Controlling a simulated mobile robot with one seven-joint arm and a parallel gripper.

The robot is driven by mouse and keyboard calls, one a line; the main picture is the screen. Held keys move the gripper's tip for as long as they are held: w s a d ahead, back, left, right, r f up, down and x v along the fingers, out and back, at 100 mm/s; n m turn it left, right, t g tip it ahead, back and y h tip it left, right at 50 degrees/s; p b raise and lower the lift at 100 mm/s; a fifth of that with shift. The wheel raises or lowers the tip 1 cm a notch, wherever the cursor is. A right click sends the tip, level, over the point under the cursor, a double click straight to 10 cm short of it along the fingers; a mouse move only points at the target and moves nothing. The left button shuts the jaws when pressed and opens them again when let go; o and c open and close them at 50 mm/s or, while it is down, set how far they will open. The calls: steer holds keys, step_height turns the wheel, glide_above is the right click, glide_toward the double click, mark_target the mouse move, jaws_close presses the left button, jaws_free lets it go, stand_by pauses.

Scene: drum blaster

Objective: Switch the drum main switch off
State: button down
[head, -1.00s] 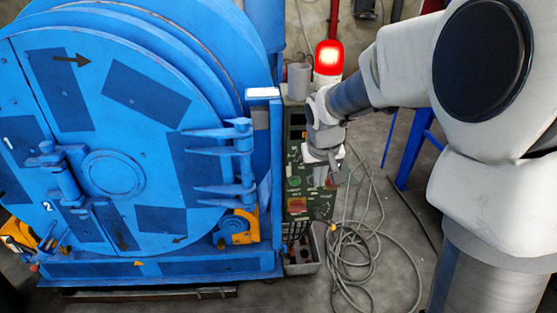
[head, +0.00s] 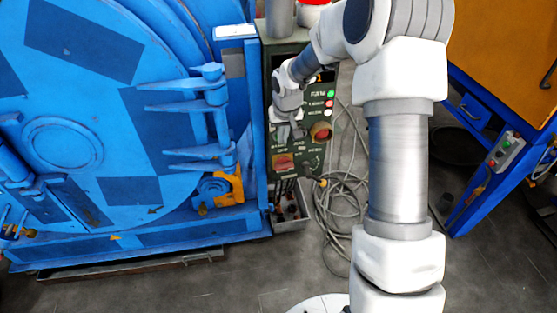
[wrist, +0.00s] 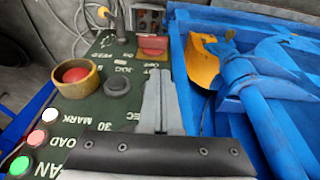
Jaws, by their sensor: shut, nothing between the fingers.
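The green control panel (head: 312,160) of the drum blaster stands right of the big blue drum door. A red rectangular switch (head: 284,162) sits low on the panel; it also shows in the wrist view (wrist: 152,45), with partly readable lettering beside it. My gripper (head: 297,132) is in front of the panel, above and slightly right of the red switch. In the wrist view my gripper (wrist: 161,76) is shut and empty, its fingertips pointing toward the red switch with a small gap in the picture. Contact with the panel cannot be told. The switch's position is unclear.
A red button in a yellow ring (wrist: 76,78) and a black knob (wrist: 117,87) sit beside my fingers. Green, red and white buttons line the panel's edge. The blue drum frame (head: 259,130) stands close on the left. Cables (head: 345,205) lie on the floor.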

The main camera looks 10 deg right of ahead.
steer(key=shift+f, duration=0.15)
steer(key=b, duration=0.4)
glide_toward(280, 167)
steer(key=x, duration=0.5)
steer(key=shift+w+f, duration=0.15)
steer(key=shift+f, duration=0.55)
